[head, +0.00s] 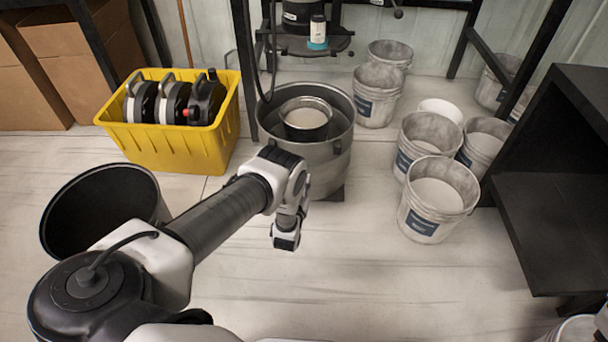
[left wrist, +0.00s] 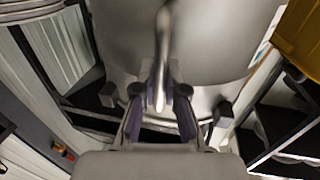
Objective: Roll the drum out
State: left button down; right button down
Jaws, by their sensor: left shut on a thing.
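The grey metal drum (head: 330,165) stands upright on the floor under the black frame, with a smaller round pan (head: 306,115) of pale material inside it. Its curved wall fills the top of the left wrist view (left wrist: 220,40). My left arm reaches across to the drum's near side. My left gripper (left wrist: 160,95) is shut on an upright metal handle (left wrist: 163,45) in front of the drum wall; its fingertips are not clear in the head view. Dark supports show low beside the drum in the wrist view.
A yellow crate (head: 168,150) with several black-and-white devices stands left of the drum, with an open black bin (head: 60,240) nearer. Several pale buckets (head: 420,222) stand to the right, beside a dark shelf (head: 560,225). The floor (head: 330,280) in front is clear.

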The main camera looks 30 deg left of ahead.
pick_arm(q)
jog(key=shift+s+d, duration=0.15)
jog(key=shift+s, duration=0.05)
jog(key=c, duration=1.2)
grip_release()
jog(key=v, duration=1.2)
